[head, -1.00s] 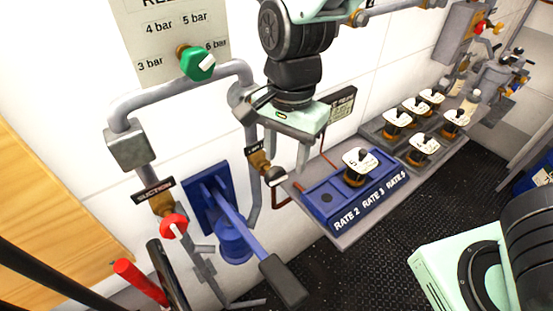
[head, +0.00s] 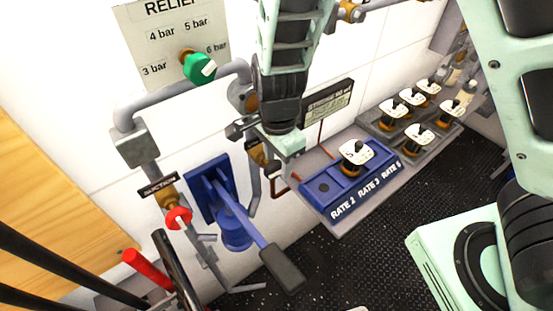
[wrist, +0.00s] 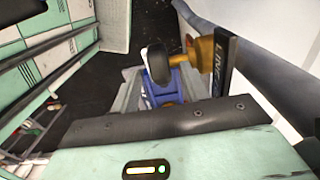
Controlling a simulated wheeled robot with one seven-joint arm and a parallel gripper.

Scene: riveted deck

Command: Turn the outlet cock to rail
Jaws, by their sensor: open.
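A brass cock (wrist: 205,50) with a rounded dark-and-pale handle (wrist: 157,64) is close ahead in the wrist view. A dark label (wrist: 222,62) beside it appears to start with "LIN". In the head view this cock (head: 257,154) is partly hidden behind my gripper (head: 262,136). I cannot read a "rail" mark. My gripper is open, beside and slightly above the cock, apparently empty. In the wrist view its dark jaw edge (wrist: 160,125) crosses below the handle. Whether it touches the handle cannot be told.
A blue hand pump (head: 237,232) with a lever, a red suction knob (head: 178,218) and a green relief knob (head: 199,67) are left of it. Black deck lies in front.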

